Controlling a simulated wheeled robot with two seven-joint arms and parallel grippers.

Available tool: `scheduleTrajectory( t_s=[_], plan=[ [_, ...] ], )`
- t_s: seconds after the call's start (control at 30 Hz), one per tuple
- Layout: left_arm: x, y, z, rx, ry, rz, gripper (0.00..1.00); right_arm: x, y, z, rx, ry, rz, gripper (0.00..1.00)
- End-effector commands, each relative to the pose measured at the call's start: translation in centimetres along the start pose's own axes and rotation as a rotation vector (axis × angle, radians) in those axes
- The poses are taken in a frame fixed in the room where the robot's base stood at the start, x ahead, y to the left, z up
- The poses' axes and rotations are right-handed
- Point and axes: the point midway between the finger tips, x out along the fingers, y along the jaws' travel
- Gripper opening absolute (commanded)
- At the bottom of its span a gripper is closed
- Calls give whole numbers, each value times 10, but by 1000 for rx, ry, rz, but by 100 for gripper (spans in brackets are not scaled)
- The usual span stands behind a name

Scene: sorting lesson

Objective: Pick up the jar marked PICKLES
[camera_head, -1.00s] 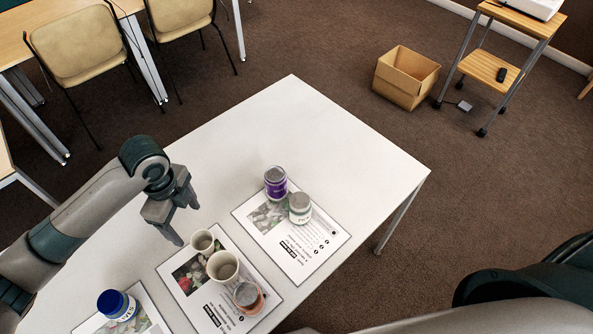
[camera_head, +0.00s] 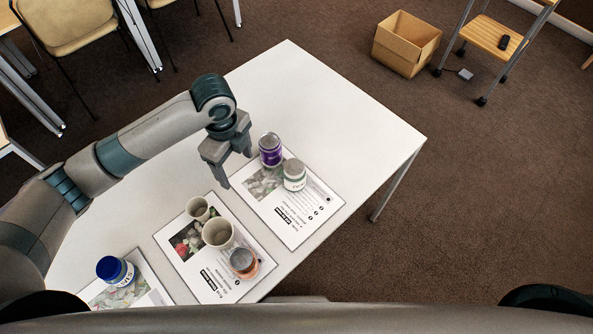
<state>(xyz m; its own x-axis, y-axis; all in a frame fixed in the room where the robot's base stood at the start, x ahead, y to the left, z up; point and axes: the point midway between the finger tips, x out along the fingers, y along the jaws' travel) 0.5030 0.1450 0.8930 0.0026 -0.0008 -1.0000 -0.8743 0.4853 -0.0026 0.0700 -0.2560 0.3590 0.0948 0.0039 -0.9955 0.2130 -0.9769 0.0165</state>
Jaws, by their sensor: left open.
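A jar with a grey lid and a white label with green print (camera_head: 294,175) stands on the right-hand printed sheet (camera_head: 313,222); its lettering is too small to read in full. A purple jar with a grey lid (camera_head: 270,151) stands just behind it to the left. A blue-lidded jar (camera_head: 114,270), its label partly readable, stands on the left-hand sheet (camera_head: 150,287). My left gripper (camera_head: 235,171) is open and empty, fingers pointing down, left of the purple jar and the green-print jar and apart from both. My right gripper is out of view.
On the middle sheet (camera_head: 228,288) stand a small cup (camera_head: 198,208), a larger cup (camera_head: 217,233) and an orange-toned jar with a grey lid (camera_head: 242,260). The white table (camera_head: 340,120) is clear behind the jars. A cardboard box (camera_head: 405,44) sits on the floor.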

Motion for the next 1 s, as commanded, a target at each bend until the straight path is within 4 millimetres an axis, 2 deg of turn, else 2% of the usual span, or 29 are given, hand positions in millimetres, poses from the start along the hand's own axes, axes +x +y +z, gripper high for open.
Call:
scheduleTrajectory(
  t_s=[0.43,0.47,0.67,0.87,1.0],
  plan=[
    [0,0,0,0,0,0,71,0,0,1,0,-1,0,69],
    [0,0,0,0,0,0,74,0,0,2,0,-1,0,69],
    [-1,-5,-4,-34,2,-1,74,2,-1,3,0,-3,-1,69],
    [-6,-24,-22,-197,12,-3,74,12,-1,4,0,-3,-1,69],
    [-16,-46,-42,-389,18,-2,74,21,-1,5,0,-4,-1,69]
  ],
)
